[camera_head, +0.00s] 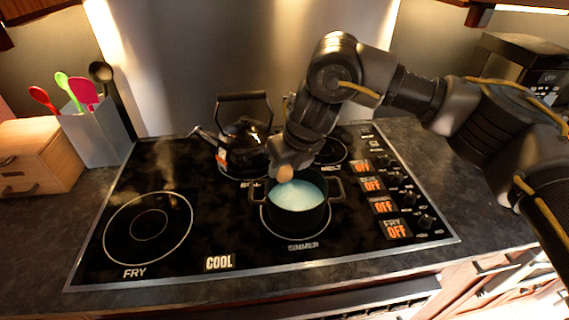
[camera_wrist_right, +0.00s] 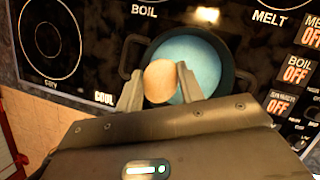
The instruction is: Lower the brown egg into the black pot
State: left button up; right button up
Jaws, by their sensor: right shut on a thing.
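The brown egg (camera_head: 284,174) is between the fingertips of my right gripper (camera_head: 285,168), which is shut on it. In the right wrist view the egg (camera_wrist_right: 160,82) sits between the two fingers (camera_wrist_right: 160,90). The black pot (camera_head: 297,216) stands on the simmer burner, filled with light blue liquid. The egg appears over the pot's back left rim in the head view. In the wrist view the pot (camera_wrist_right: 232,78) lies beyond the egg, which overlaps the left of the liquid. The exact height of the egg above the liquid is hard to tell. My left gripper is not in view.
A black kettle (camera_head: 245,140) stands behind the pot on the boil burner. A grey utensil holder (camera_head: 98,135) and a wooden box (camera_head: 40,158) are at the left. The fry burner (camera_head: 148,228) is empty. Knobs and OFF displays (camera_head: 383,206) line the stove's right side.

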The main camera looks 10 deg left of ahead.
jog(key=shift+f+b, duration=2.4)
jog(key=shift+f, duration=1.1)
jog(key=shift+f+b, duration=1.1)
jog(key=shift+f, duration=0.35)
jog(key=o, duration=0.7)
